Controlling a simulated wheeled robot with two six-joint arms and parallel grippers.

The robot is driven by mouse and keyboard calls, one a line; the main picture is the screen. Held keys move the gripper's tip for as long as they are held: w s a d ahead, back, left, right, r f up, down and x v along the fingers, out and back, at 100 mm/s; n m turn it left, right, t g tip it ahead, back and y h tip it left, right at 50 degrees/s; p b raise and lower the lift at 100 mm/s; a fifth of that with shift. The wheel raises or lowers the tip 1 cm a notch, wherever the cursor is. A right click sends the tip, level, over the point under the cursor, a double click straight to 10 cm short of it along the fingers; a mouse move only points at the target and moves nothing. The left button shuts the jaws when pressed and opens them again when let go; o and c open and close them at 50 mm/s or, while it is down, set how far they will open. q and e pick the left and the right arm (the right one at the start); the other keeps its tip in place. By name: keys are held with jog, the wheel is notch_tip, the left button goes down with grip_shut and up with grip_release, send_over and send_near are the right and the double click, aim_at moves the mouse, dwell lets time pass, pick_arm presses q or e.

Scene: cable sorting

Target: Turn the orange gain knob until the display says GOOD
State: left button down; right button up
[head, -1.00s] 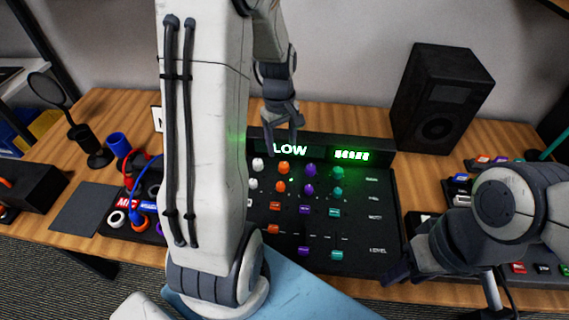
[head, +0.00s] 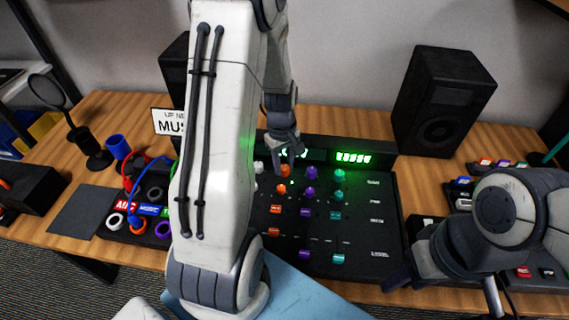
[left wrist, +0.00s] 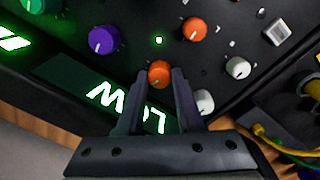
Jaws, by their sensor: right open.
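The mixing console's orange gain knob (head: 285,170) is in the top row, below the display. In the left wrist view the orange knob (left wrist: 159,73) sits between my left fingertips. My left gripper (head: 287,153) is open, with its fingers on either side of the knob; contact cannot be told. The display (head: 312,155) is mostly hidden by that gripper in the head view; in the left wrist view the display (left wrist: 103,94) reads LOW, upside down and partly covered. My right gripper (head: 398,278) is open and empty near the console's front right corner.
A second orange knob (left wrist: 194,29), a white knob (left wrist: 204,101) and a purple knob (left wrist: 104,39) are close to the left fingers. A lit green meter (head: 353,157) is right of the display. A black speaker (head: 440,100) stands behind right.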

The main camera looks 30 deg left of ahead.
aim_at(283, 166)
pick_arm(q)
jog(key=shift+w+r+m+p, duration=0.1)
jog(key=shift+m+p, duration=0.35)
jog(key=shift+m, duration=1.95)
jog(key=shift+w, duration=0.1)
jog(key=c, duration=0.5)
grip_release()
jog(key=shift+c, duration=0.2)
notch_tip(283, 166, up, 10)
jog(key=p, duration=0.1)
jog(key=shift+a+r, duration=0.15)
